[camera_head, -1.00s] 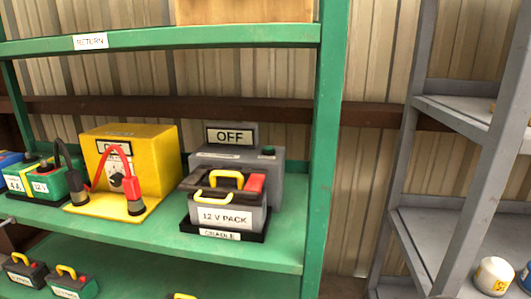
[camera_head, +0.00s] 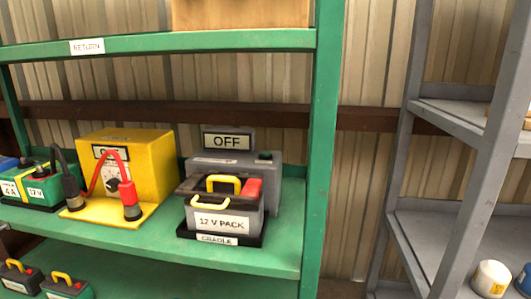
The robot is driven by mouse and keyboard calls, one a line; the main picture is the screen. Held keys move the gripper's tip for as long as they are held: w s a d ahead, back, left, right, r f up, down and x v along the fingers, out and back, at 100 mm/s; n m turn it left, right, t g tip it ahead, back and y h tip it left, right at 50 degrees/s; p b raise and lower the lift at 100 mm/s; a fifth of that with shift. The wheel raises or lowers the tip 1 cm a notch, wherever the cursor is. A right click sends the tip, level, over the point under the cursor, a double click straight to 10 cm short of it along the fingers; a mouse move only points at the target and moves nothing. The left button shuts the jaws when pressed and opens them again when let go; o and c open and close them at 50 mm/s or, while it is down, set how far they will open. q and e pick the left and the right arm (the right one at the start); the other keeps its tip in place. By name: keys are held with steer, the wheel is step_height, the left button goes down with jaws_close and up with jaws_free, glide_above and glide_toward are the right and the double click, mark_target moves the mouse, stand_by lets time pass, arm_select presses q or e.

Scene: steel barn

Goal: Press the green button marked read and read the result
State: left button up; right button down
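A grey tester box (camera_head: 219,163) stands on the green shelf, with a display above it reading OFF (camera_head: 228,141). A small dark green button (camera_head: 265,156) sits on the box's top right; no marking on it is legible. In front, a grey 12 V pack (camera_head: 222,222) with yellow handles and a red block sits upright on a black base labelled CRADLE (camera_head: 217,240). The pack hides the lower front of the tester. Neither of my grippers is in view.
A yellow charger-like box (camera_head: 155,165) with red and black cable clamps stands to the left, beside a green 12 V battery (camera_head: 44,188). A green post (camera_head: 322,150) bounds the shelf on the right. Grey shelving (camera_head: 440,235) stands further right. More batteries sit on the lower shelf.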

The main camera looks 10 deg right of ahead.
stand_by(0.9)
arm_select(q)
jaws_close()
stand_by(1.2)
